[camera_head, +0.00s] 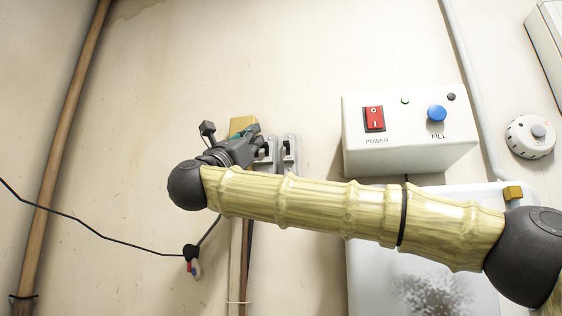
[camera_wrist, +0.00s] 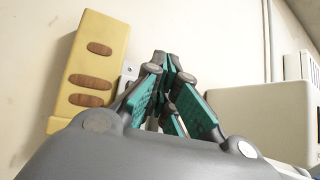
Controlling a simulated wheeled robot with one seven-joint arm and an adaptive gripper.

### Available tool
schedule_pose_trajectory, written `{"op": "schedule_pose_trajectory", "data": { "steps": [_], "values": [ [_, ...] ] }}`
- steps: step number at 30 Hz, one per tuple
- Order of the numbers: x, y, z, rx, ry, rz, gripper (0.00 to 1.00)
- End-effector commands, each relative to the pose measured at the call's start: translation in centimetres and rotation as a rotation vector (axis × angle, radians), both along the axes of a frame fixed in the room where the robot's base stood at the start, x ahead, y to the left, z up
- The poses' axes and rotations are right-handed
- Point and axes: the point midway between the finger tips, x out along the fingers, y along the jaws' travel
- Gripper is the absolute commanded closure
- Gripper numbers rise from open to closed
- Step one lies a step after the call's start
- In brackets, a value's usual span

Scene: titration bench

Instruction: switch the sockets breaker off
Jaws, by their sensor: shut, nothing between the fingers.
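Two grey breaker switches (camera_head: 289,152) are mounted side by side on the wall in the head view, each with a dark lever. No label on them is readable, so I cannot tell which is the sockets breaker. My gripper (camera_head: 250,139) is just left of them and partly covers the left one. In the wrist view my gripper (camera_wrist: 166,66) has its teal-padded fingers closed together and empty. A pale strip of a breaker plate (camera_wrist: 129,73) shows behind the fingers; the rest is hidden. Contact between fingertips and a lever cannot be told.
A yellow block (camera_wrist: 92,65) with brown oval insets is close left of the fingers. A white control box (camera_head: 408,130) with a red power switch and blue knob juts out at right. A dark cable (camera_head: 120,239) hangs at left. A round dial (camera_head: 530,137) is far right.

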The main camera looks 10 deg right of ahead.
Motion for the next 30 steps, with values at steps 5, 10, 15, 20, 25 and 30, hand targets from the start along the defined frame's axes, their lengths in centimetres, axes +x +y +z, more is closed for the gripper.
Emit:
{"op": "schedule_pose_trajectory", "data": {
  "steps": [5, 10, 15, 20, 25, 30],
  "values": [
    [0.49, -0.13, -0.14, 0.001, 0.0, -0.001, 1.0],
    [0.53, -0.13, -0.03, 0.0, 0.0, 0.0, 1.0],
    [0.55, -0.14, -0.03, 0.0, 0.0, 0.0, 1.0],
    [0.66, -0.18, -0.04, 0.0, 0.0, 0.0, 1.0],
    [0.85, -0.23, -0.04, 0.0, 0.0, 0.0, 1.0],
    [1.05, -0.31, -0.04, 0.0, 0.0, 0.0, 1.0]
  ]
}}
